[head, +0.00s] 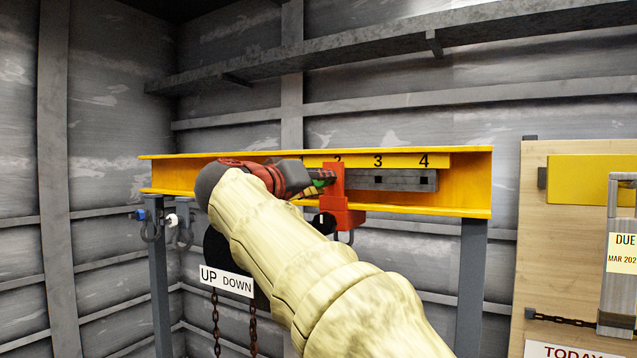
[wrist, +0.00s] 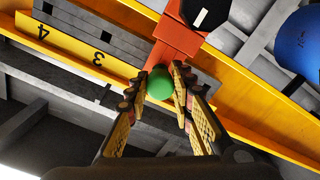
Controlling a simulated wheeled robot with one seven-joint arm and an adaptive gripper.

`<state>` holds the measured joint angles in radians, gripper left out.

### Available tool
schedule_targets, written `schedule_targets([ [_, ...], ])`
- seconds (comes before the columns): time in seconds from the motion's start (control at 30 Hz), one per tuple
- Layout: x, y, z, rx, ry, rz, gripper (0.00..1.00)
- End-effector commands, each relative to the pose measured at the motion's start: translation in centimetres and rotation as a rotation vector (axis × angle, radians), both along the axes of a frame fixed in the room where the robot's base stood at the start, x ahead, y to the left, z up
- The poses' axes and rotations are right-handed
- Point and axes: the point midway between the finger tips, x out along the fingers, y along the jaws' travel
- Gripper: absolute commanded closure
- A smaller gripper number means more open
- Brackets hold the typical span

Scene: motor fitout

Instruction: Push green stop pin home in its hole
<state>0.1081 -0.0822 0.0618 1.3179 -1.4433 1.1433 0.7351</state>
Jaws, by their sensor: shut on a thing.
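The green stop pin (wrist: 160,83) shows as a round green head between my fingertips in the wrist view. In the head view a bit of the green pin (head: 321,183) shows at the red trolley. My gripper (wrist: 157,95) is shut on the pin, its yellow pads at either side of the head. The red trolley (head: 343,205) hangs on the yellow beam (head: 468,183), just right of my gripper (head: 318,182). The pin's shaft and its hole are hidden, so I cannot tell how deep it sits. The grey hole strip (head: 395,181) runs right from the trolley, under numbers 3 and 4.
A sign reading UP DOWN (head: 227,281) and chains hang below the beam. Shackles (head: 183,226) hang at the left. A blue round thing (wrist: 302,45) is at the right of the wrist view. A wooden board (head: 560,250) stands at the right.

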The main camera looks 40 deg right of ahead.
Motion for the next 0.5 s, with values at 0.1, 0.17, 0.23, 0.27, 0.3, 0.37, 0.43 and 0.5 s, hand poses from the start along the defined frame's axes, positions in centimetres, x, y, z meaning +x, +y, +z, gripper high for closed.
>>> schedule_targets([
  [0.1, 0.08, -0.26, -0.01, 0.0, 0.0, 0.0, 1.0],
  [0.17, 0.11, -0.26, 0.0, 0.0, 0.0, 0.0, 0.75],
  [0.23, 0.1, -0.25, 0.0, 0.0, 0.0, 0.0, 0.71],
  [0.27, 0.1, -0.25, 0.0, 0.0, 0.0, 0.0, 0.69],
  [0.3, 0.1, -0.25, 0.0, 0.0, 0.0, 0.0, 0.67],
  [0.37, 0.09, -0.25, 0.01, 0.0, 0.0, 0.0, 0.64],
  [0.43, 0.1, -0.25, 0.0, 0.0, 0.0, 0.0, 0.6],
  [0.5, 0.1, -0.25, 0.0, 0.0, 0.0, 0.0, 0.56],
])
